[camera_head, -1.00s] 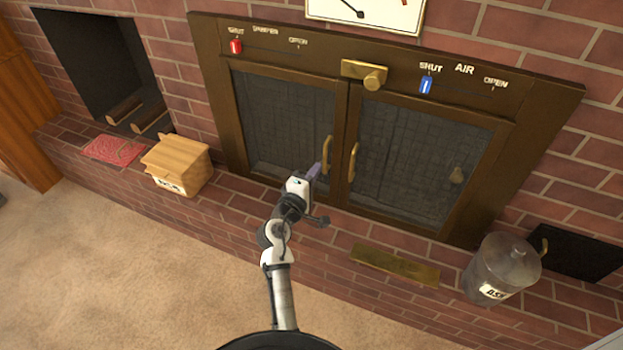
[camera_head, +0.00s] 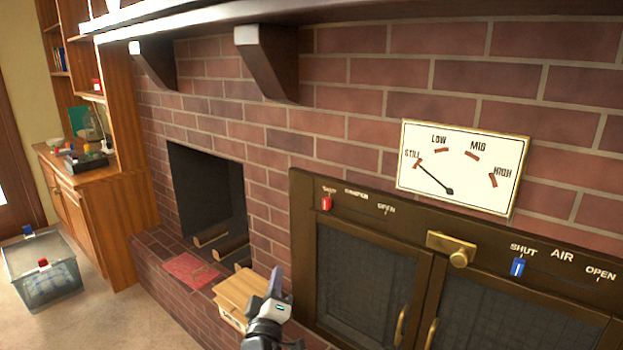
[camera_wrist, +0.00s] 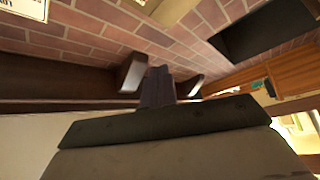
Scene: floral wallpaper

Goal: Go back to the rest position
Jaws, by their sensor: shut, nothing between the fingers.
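My gripper (camera_head: 276,283) is at the bottom middle of the head view, pointing upward, in front of the brick hearth and beside the wooden box. It is shut and holds nothing. In the wrist view my gripper (camera_wrist: 157,88) shows dark fingers close together against the brick wall and the mantel. Most of my arm is below the head view's lower edge.
A wooden box (camera_head: 240,292) and a red mat (camera_head: 189,269) sit on the hearth near an open log niche (camera_head: 208,195). The stove doors (camera_head: 365,285) are shut at the right. A clear bin (camera_head: 42,275) stands on the floor at far left.

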